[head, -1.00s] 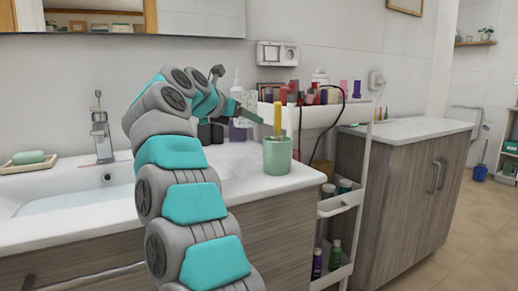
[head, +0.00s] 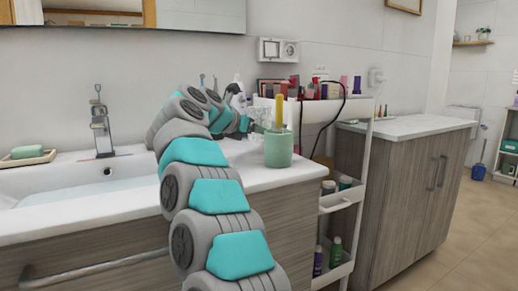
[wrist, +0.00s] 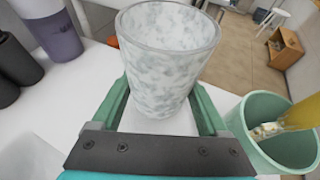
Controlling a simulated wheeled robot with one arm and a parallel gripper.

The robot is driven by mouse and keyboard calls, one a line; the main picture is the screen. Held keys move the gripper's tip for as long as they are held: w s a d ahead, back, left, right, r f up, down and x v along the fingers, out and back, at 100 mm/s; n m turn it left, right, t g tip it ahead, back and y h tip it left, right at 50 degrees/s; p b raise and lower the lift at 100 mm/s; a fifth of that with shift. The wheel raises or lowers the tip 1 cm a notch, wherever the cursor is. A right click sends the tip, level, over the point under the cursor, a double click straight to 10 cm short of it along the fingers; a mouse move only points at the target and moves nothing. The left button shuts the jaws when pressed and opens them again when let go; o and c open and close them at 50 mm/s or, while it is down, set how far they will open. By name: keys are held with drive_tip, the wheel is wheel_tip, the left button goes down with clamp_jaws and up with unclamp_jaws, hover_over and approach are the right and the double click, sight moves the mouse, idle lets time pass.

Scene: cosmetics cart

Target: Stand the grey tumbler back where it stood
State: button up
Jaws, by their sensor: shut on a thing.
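The grey tumbler (wrist: 168,60) is a mottled grey-white cup with its open mouth up. In the wrist view it sits between the two green fingers of my gripper (wrist: 165,108), which is shut on it. White counter shows around its lower part; I cannot tell whether its base touches the counter.
The green cup (head: 278,152) with a yellow-handled item stands close by, right of my gripper in the wrist view (wrist: 245,125). A purple container (wrist: 55,38) and dark bottles (wrist: 15,65) stand at left. A cosmetics cart (head: 340,200) stands beside the counter (head: 235,178).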

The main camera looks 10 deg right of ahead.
sight(259, 153)
drive_tip(key=shift+f+b, duration=0.5)
drive_tip(key=shift+f, duration=1.25)
drive_tip(key=shift+f, duration=0.1)
drive_tip(key=shift+f, duration=0.15)
drive_tip(key=o, duration=1.6)
drive_tip(key=shift+c, duration=0.2)
drive_tip(key=shift+r, duration=0.2)
drive_tip(key=shift+a+r, duration=0.1)
drive_tip(key=shift+r, duration=0.05)
drive_tip(key=b+v, duration=0.1)
drive_tip(key=v, duration=1)
drive_tip(key=shift+s+a+r, duration=0.15)
drive_tip(key=shift+s+a, duration=0.1)
drive_tip(key=shift+s, duration=0.05)
